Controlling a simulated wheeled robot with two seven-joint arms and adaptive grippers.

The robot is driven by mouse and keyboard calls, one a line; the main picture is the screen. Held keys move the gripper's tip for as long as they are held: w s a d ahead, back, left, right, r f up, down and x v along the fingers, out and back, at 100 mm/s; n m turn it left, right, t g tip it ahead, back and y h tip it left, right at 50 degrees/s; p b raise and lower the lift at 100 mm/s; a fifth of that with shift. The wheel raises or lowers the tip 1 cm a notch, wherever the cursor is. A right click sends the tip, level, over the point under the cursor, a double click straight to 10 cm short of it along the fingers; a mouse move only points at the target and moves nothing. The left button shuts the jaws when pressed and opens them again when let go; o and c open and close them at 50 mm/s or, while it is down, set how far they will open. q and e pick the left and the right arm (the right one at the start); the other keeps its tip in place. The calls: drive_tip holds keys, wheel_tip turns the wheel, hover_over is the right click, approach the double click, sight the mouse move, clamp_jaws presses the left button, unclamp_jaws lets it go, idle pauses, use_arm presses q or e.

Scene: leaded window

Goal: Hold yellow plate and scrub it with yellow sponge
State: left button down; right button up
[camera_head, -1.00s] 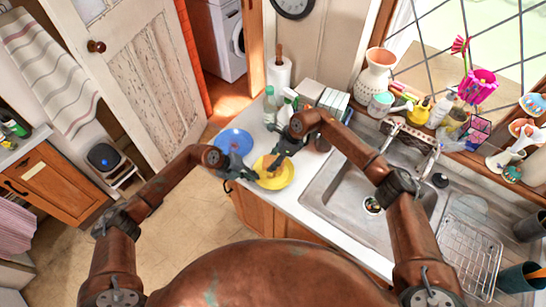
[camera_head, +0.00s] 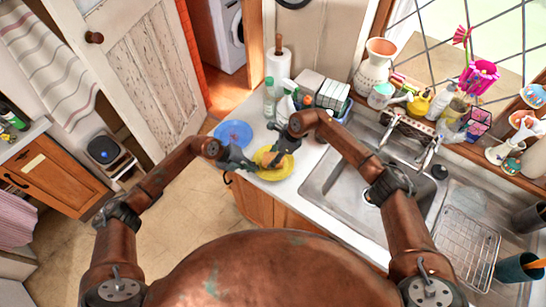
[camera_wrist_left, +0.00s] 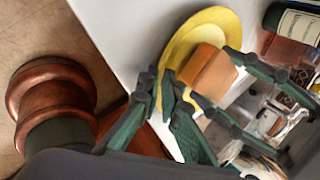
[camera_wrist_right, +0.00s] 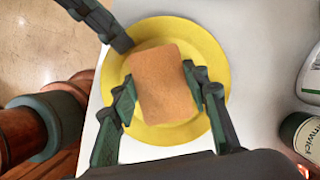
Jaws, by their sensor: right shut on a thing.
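The yellow plate (camera_head: 274,173) is at the counter's left front edge; it also shows in the left wrist view (camera_wrist_left: 227,22) and the right wrist view (camera_wrist_right: 207,50). My left gripper (camera_wrist_left: 160,77) has its fingertips close together at the plate's rim and appears shut on it. The sponge (camera_wrist_right: 164,84) looks orange-tan and blocky; it also shows in the left wrist view (camera_wrist_left: 209,73). My right gripper (camera_wrist_right: 160,92) is shut on the sponge, a finger on either side, over the middle of the plate. The sponge's underside is hidden, so contact with the plate cannot be told.
A blue plate (camera_head: 233,133) lies behind the yellow one. A green bottle (camera_head: 269,98), a spray bottle (camera_head: 287,104) and a paper roll (camera_head: 279,66) stand farther back. The sink (camera_head: 340,185) is to the right. The floor (camera_head: 185,225) is clear left of the counter.

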drive_tip(key=shift+f, duration=0.65)
idle(0.3)
drive_tip(key=shift+s+d, duration=0.1)
